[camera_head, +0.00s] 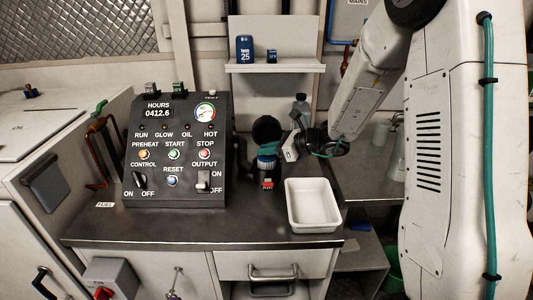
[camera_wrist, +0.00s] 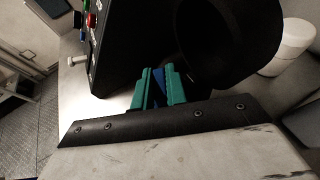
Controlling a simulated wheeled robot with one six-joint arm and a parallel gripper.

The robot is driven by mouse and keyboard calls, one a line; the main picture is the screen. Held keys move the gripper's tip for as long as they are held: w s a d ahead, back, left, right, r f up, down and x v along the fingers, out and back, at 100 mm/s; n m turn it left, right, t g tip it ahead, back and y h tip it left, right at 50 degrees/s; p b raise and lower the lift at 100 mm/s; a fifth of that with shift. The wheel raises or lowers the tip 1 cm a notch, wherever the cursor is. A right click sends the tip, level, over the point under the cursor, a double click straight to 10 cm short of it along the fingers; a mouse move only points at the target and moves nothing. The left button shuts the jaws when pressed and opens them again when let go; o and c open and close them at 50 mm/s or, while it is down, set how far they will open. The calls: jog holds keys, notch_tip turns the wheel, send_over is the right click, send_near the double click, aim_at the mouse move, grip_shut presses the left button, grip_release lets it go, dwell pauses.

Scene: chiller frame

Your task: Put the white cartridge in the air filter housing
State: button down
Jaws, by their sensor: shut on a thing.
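My gripper (camera_head: 270,149) is beside the control box, with its teal fingers closed. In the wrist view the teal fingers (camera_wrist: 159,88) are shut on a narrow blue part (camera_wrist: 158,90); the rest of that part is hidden. A large black round housing (camera_head: 266,129) stands behind the gripper; it looks like the air filter housing. In the wrist view its dark rounded body (camera_wrist: 232,40) fills the top, just beyond the fingertips. No white cartridge can be made out for certain. A white cylinder (camera_wrist: 292,42) stands right of the housing in the wrist view, and what it is cannot be told.
The control box (camera_head: 176,150) stands left of the gripper. An empty-looking white tray (camera_head: 313,226) sits at the bench's front right. The front bench strip is clear.

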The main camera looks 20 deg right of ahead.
jog(key=shift+f, duration=0.55)
jog(key=shift+a, duration=0.1)
jog(key=c, duration=1.4)
grip_release()
jog(key=shift+f, duration=0.15)
